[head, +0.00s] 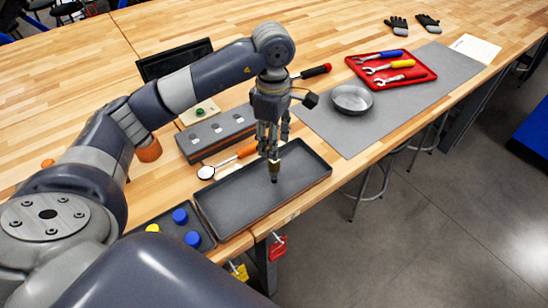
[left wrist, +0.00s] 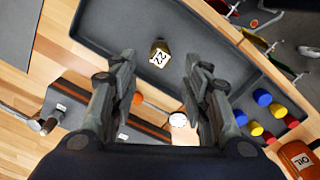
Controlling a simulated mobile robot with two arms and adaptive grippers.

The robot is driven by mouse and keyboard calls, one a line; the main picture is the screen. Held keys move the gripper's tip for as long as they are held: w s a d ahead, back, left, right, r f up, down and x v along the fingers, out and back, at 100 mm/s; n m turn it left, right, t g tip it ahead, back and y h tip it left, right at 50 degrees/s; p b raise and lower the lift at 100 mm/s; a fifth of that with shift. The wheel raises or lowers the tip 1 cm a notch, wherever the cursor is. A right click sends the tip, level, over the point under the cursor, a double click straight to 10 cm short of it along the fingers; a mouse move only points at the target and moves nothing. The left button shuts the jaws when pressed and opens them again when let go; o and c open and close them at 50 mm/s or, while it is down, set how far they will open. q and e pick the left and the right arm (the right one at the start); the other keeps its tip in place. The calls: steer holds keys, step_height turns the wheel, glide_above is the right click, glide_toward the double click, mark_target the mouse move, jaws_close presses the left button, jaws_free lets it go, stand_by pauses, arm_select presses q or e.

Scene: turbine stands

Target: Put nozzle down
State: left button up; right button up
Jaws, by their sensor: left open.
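The nozzle (head: 274,169), a small brass-coloured piece with a dark tip, is at the dark grey tray (head: 232,207), below my left gripper (head: 272,150). In the left wrist view the nozzle (left wrist: 160,53) carries a white label reading 22, and the tray (left wrist: 120,22) lies behind it. The fingers of my left gripper (left wrist: 160,68) are apart, with a gap on each side of the nozzle. I cannot tell whether the nozzle stands fully on the tray floor. My right gripper is not in view.
An inspection mirror with an orange handle (head: 232,160) and a grey slotted block (head: 214,135) lie behind the tray. A box of blue and yellow caps (head: 210,243) adjoins its left side. A metal bowl (head: 351,99) and a red wrench tray (head: 425,79) are farther right.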

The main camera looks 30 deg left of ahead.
arm_select(q)
step_height(320, 180, up, 4)
steer(key=shift+r+b, duration=0.25)
steer(key=shift+b, duration=0.05)
stand_by(0.5)
